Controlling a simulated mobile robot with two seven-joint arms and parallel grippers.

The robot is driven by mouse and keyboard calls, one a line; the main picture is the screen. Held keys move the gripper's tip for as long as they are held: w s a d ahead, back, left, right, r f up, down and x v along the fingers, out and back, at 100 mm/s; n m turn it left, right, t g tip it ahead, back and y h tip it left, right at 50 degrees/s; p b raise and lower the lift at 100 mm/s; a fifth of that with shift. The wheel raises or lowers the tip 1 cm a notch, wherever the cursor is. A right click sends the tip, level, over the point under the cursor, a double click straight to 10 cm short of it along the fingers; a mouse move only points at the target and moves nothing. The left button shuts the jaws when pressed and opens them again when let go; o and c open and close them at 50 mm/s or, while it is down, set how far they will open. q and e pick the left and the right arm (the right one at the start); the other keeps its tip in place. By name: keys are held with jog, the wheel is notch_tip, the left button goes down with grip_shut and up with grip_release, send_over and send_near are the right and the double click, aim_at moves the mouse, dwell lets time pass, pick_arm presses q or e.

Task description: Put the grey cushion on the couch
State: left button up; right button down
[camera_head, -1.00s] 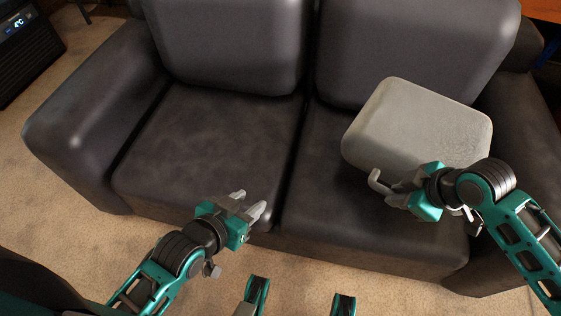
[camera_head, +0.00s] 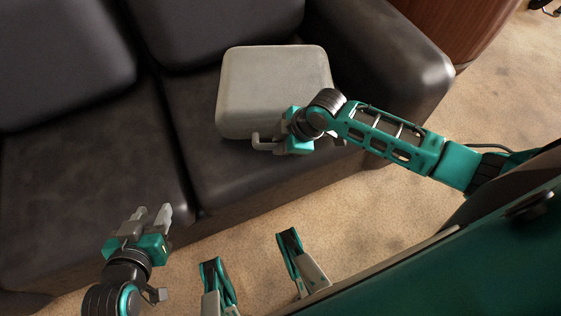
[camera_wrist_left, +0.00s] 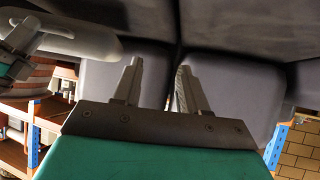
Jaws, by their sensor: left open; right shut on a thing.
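The light grey cushion (camera_head: 275,85) lies over the right-hand seat of the dark couch (camera_head: 90,160), in front of the backrest. Whether it rests fully on the seat is hard to tell. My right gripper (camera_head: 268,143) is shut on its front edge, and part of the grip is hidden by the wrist. My left gripper (camera_head: 153,212) is open and empty in front of the couch's front edge, left of the cushion. Its two fingers also show apart in the left wrist view (camera_wrist_left: 159,68), where part of the cushion (camera_wrist_left: 85,38) appears at the upper left.
The couch's armrest (camera_head: 390,50) is right of the cushion. A brown wooden piece (camera_head: 455,30) stands beyond it. Bare carpet (camera_head: 510,110) lies to the right. Shelving (camera_wrist_left: 45,115) with orange and blue parts shows upside down in the left wrist view.

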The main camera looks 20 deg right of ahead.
notch_tip(320, 180, down, 3)
jog(key=shift+w+f+b, duration=0.1)
jog(key=shift+b, duration=0.25)
notch_tip(320, 180, down, 4)
jog(key=shift+f+b, duration=0.2)
jog(key=shift+b, duration=0.85)
jog(key=shift+f, duration=0.15)
jog(key=c, duration=1.1)
grip_release()
pick_arm(q)
jog(key=shift+w+d+f+h, duration=0.2)
jog(key=shift+d+f+h, duration=0.1)
jog(key=shift+d+f, duration=0.3)
pick_arm(e)
jog(key=shift+o, duration=0.2)
pick_arm(q)
jog(key=shift+a+f, duration=0.1)
